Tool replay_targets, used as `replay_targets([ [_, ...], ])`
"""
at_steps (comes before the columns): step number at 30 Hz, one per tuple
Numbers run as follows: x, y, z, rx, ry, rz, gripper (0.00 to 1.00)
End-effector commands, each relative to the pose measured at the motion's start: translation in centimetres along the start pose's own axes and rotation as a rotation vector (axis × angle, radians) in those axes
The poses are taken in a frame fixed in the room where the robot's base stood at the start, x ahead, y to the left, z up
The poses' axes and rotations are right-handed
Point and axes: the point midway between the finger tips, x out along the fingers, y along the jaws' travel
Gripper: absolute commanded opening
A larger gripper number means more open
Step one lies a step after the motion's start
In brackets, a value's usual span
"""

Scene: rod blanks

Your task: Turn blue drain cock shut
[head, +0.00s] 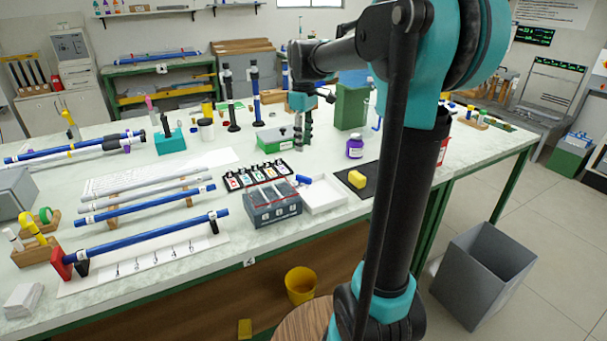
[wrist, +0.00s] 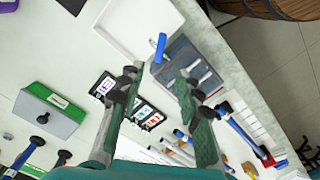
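The blue drain cock (head: 304,179) is a small blue handle at the back corner of the grey box (head: 262,215), where it meets the white tray (head: 328,201). In the wrist view the blue drain cock (wrist: 160,47) lies between the tray (wrist: 112,42) and the box, just beyond my fingertips. My gripper (head: 303,143) points down above the bench, behind the cock and apart from it. In the wrist view my gripper (wrist: 158,82) is open, with nothing between its fingers. How far the cock is turned is hard to tell.
A green and white box (head: 275,140) stands close to my gripper. A black rack of labelled cards (head: 238,181) lies behind the grey box. Blue rods lie to the left.

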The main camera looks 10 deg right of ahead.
Motion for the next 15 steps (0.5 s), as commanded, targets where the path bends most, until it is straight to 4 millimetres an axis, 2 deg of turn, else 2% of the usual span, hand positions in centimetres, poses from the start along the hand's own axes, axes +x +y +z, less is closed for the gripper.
replay_targets([
  [9,6.5,0.0,0.0,0.001,0.0,0.0,0.34],
  [15,9.9,0.0,0.0,0.001,0.0,0.0,0.34],
])
